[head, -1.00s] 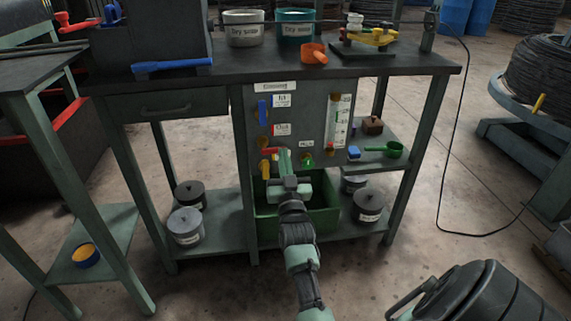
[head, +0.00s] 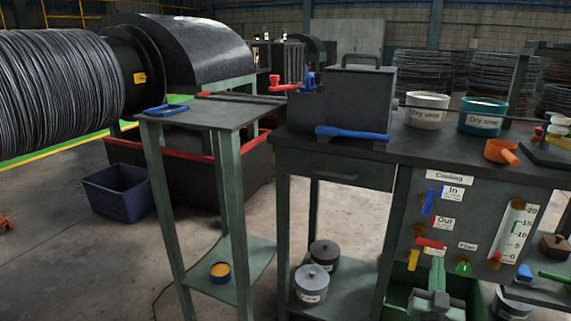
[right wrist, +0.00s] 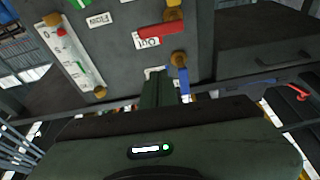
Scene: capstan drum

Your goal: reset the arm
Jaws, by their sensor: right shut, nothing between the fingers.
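My right gripper (head: 436,262) is at the lower right of the head view, in front of the cooling panel (head: 463,215). It is shut and empty. Its tips are just below the red-handled valve (head: 430,243) by the Out label; I cannot tell if they touch the panel. The right wrist view shows the shut fingers (right wrist: 157,90) close to the panel, beside a blue handle (right wrist: 183,84) and below a red handle (right wrist: 160,30). My left gripper is not in view.
The bench (head: 385,148) carries a dark box (head: 355,97), a blue lever (head: 352,132) and two dry soap pots (head: 427,110). A narrow stand (head: 213,113) stands left of it. A blue bin (head: 118,188) is on the floor, which is open at the lower left.

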